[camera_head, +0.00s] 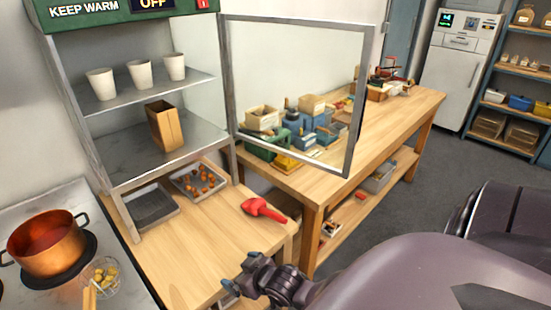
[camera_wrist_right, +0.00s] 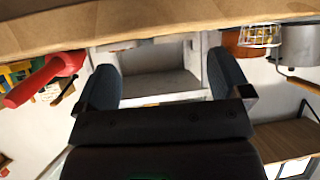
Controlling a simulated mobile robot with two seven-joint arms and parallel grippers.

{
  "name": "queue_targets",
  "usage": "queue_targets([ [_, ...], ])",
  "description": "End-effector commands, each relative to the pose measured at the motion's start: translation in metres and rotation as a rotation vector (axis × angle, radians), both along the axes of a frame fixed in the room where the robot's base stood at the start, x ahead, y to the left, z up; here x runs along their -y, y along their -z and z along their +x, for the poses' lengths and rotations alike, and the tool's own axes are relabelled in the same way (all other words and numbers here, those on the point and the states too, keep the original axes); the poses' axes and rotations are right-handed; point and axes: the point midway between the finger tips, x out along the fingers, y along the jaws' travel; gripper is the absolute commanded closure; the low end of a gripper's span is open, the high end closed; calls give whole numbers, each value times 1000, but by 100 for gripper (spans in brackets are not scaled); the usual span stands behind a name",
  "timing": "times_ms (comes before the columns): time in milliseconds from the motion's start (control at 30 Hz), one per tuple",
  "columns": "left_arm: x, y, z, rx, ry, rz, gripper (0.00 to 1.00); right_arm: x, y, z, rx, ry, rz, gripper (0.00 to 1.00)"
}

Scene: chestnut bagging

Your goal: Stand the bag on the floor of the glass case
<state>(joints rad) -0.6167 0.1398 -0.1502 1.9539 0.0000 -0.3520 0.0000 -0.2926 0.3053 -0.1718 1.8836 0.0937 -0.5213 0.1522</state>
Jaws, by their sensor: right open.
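The brown paper bag (camera_head: 166,127) stands upright on the floor (camera_head: 125,158) of the glass case (camera_head: 98,130), with its top open. The case's glass door (camera_head: 290,85) is swung wide open to the right. My right gripper (camera_head: 240,278) is low in front of the wooden counter, well apart from the bag. In the right wrist view its two fingers (camera_wrist_right: 165,88) are spread with nothing between them. My left gripper is in neither view.
Paper cups (camera_head: 139,74) stand on the case's upper shelf. Below the case are a tray of chestnuts (camera_head: 185,195) and an empty-looking tray (camera_head: 152,207). A red scoop (camera_head: 263,209) lies on the counter (camera_head: 205,250). A copper pot (camera_head: 47,246) sits at left.

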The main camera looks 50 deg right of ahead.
Motion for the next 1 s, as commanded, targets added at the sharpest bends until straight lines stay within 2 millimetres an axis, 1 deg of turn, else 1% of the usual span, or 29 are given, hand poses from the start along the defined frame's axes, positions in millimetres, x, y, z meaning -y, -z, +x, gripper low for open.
queue_targets([
  [33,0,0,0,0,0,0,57,-3,13,-26,-14,12,1,5],
  [100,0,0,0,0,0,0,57,-6,23,-54,-20,24,-10,5],
  [200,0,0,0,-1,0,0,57,-9,33,-88,-28,39,-26,5],
  [300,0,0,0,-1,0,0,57,-11,39,-112,-32,52,-41,5],
  [400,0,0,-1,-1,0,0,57,-12,41,-126,-35,58,-53,5],
  [500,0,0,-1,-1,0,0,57,-13,42,-131,-36,61,-59,5],
  [800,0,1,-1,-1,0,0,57,-13,43,-131,-35,61,-59,5],
  [867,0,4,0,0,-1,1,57,-13,44,-130,-32,61,-59,5],
  [1000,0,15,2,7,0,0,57,-13,52,-125,-18,59,-58,5],
])
